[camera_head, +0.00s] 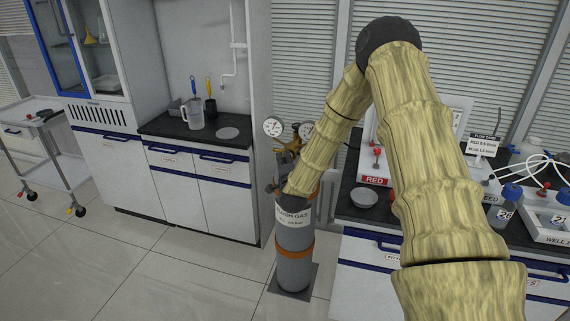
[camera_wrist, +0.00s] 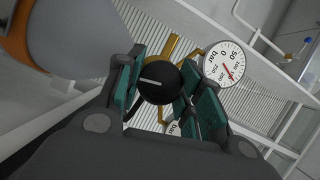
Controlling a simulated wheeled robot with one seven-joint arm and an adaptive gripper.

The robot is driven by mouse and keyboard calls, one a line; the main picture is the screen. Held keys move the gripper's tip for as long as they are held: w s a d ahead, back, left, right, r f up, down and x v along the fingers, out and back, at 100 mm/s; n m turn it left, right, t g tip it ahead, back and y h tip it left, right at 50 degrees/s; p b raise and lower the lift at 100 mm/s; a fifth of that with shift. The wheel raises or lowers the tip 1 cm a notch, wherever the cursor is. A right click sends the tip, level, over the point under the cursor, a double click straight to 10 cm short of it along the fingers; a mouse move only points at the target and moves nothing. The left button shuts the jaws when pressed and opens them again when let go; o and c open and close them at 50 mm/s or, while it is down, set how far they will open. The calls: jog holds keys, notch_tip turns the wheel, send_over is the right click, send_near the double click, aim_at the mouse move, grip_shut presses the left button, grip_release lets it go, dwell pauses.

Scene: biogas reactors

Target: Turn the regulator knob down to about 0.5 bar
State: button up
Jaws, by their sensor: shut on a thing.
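The black regulator knob (camera_wrist: 160,82) has a white line on its face and sits between the teal pads of my gripper (camera_wrist: 164,90) in the wrist view. My gripper is shut on it. A white gauge (camera_wrist: 225,64) with a red needle and a bar scale in tens to hundreds shows beside the knob. A second gauge (camera_wrist: 174,128) is mostly hidden behind my right finger, so its reading cannot be told. In the head view the two gauges, left (camera_head: 273,127) and right (camera_head: 306,130), sit above the grey gas cylinder (camera_head: 294,240); my arm hides the knob.
The cylinder stands on a dark base plate (camera_head: 293,281) between a white cabinet (camera_head: 205,190) and a bench with a red-labelled unit (camera_head: 375,181), a grey bowl (camera_head: 364,197) and blue-capped bottles (camera_head: 500,212). The floor in front is clear.

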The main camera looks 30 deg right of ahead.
jog(key=n+g, duration=0.2)
jog(key=n, duration=0.2)
jog(key=shift+p, duration=0.3)
jog(key=shift+f+g, duration=0.1)
jog(key=shift+g, duration=0.2)
jog(key=o, duration=1)
jog(key=shift+o, duration=0.2)
jog(key=v, duration=1.2)
jog(key=shift+a+f, duration=0.1)
